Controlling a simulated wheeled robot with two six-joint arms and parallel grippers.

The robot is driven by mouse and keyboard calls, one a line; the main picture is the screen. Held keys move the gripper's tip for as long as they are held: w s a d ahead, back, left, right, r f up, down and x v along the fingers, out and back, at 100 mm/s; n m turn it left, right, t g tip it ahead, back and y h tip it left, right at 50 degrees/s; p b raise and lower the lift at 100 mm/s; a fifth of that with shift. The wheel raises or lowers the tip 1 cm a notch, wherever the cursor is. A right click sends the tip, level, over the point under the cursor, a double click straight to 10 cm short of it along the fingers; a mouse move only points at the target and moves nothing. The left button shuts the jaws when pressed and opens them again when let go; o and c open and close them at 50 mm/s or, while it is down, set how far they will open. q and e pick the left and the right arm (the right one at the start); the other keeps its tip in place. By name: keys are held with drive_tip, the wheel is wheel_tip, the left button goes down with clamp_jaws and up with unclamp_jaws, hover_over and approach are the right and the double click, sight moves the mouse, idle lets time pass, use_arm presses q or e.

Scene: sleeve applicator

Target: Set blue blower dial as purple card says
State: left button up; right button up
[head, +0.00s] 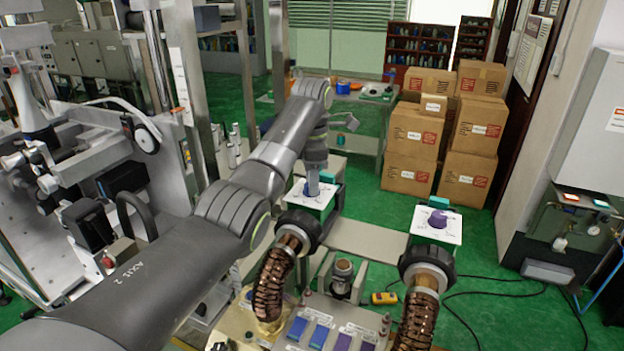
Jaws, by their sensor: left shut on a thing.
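The blue blower dial (310,190) sits on a white scale plate on top of the left blower box (324,205). My left gripper (312,186) comes down from above and is shut on this dial, hiding most of it. The pointer and scale marks are too small to read. A purple dial (437,218) stands on the white plate of the right blower. At the bottom, blue cards (318,335) and purple cards (343,342) lie side by side on a bench; their print is not legible. My right gripper is not in view.
Coppery hoses (272,285) with black collars rise below both blowers. A yellow meter (384,298) lies between them. Cardboard boxes (410,140) are stacked behind. Machinery (90,180) fills the left side; green floor is free between the blowers and boxes.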

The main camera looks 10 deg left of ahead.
use_arm(q)
drive_tip(key=shift+n, duration=0.4)
drive_tip(key=o, duration=1)
